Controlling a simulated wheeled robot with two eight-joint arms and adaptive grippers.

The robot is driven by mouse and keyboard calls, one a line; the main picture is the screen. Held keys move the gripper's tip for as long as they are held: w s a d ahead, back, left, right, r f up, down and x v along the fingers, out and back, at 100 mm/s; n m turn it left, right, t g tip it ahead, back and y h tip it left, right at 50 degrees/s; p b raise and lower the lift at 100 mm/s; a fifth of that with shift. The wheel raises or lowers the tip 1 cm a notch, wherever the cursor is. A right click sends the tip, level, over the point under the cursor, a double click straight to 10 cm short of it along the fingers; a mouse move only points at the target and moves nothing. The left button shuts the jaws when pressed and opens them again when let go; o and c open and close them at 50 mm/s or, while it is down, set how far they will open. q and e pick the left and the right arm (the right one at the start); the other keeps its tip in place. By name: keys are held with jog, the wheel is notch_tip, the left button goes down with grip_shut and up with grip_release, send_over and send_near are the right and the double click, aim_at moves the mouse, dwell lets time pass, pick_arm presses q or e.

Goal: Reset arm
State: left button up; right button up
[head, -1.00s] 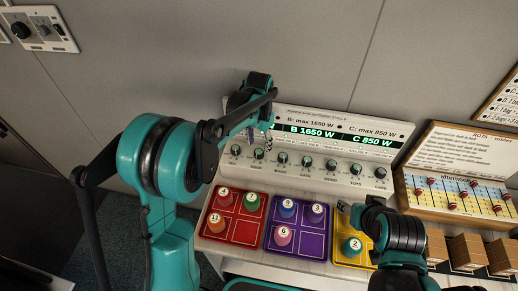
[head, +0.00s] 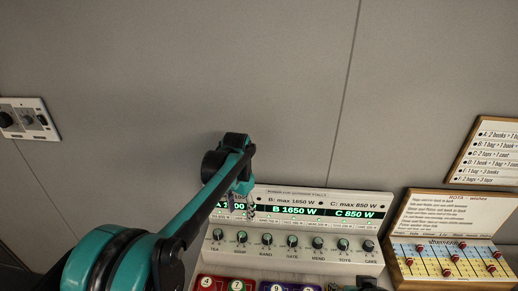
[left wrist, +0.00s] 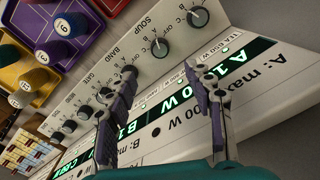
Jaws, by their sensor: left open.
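The soup knob (head: 241,236) is a dark round knob, second from the left in the row on the white power panel (head: 300,255). In the left wrist view the soup knob (left wrist: 160,47) stands above the space between my fingertips, with its SOUP label beside it. Its pointer setting is too small to read surely. My left gripper (head: 243,212) is open and empty in front of the panel's display, above the soup knob. It also shows in the left wrist view (left wrist: 160,75), fingers apart and not around any knob. Part of my right arm shows at the bottom edge.
The tea knob (head: 217,234) and band knob (head: 266,239) flank the soup knob closely. The display (head: 295,211) shows B 1650 W and C 850 W; my left gripper partly covers the A reading. Numbered pegs stand on red and purple trays below. A rota board (head: 440,215) stands right.

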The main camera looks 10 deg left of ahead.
pick_arm(q)
jog(key=s+a+r+n+t, duration=0.2)
jog(key=s+a+r+t, duration=0.1)
jog(key=s, duration=0.8)
jog(key=s+a+f+n+t+b, duration=0.1)
jog(key=s+a+f+n+t, duration=0.1)
jog(key=s, duration=0.9)
notch_tip(320, 180, down, 3)
jog(key=shift+s+a+r+n+t+b, duration=0.1)
jog(key=shift+s+a+n+t+b, duration=0.2)
jog(key=shift+n+t, duration=0.6)
